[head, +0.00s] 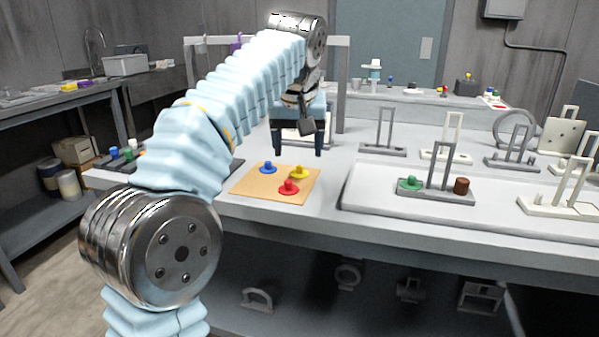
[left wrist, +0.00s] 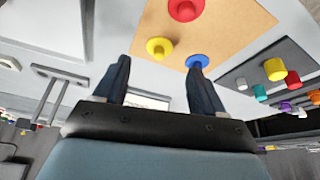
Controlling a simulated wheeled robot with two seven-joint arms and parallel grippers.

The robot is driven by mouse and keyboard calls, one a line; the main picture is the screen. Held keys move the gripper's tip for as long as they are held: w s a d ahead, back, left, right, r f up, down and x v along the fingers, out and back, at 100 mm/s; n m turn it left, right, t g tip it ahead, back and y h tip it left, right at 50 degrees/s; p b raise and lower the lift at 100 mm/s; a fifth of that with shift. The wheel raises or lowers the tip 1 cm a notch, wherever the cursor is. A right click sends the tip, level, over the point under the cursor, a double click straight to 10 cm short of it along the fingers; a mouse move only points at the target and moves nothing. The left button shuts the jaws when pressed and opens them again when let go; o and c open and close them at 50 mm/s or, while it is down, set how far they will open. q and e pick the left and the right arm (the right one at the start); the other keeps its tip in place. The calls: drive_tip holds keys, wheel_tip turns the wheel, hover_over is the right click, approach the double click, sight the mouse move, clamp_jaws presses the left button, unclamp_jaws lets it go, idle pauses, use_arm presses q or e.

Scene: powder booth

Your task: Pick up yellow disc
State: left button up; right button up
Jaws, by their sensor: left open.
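The yellow disc (head: 299,172) with its upright knob lies on an orange-tan board (head: 246,188) on the table. A blue disc (head: 268,168) and a red disc (head: 289,188) share the board. My left gripper (head: 298,152) is open and empty above the board's far side, fingers pointing down. In the left wrist view the gripper (left wrist: 160,75) shows both fingers apart, with the yellow disc (left wrist: 159,47) beyond and between them. The blue disc (left wrist: 198,61) appears right by the right fingertip; I cannot tell whether they touch. My right gripper is not in view.
A grey tray (head: 365,208) on the right holds upright frames, a green piece (head: 411,183) and a brown cylinder (head: 461,186). A dark tray (left wrist: 262,65) with several coloured knobs lies beside the board. A grey arch (head: 343,85) stands behind my left gripper.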

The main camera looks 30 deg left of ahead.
sight(299, 165)
use_arm(q)
drive_tip(key=shift+w+x, duration=0.15)
drive_tip(key=shift+x, duration=1.2)
drive_tip(key=shift+w+x, duration=0.1)
drive_tip(key=shift+x, duration=1.3)
drive_tip(key=shift+r, duration=0.1)
drive_tip(key=c, duration=1.1)
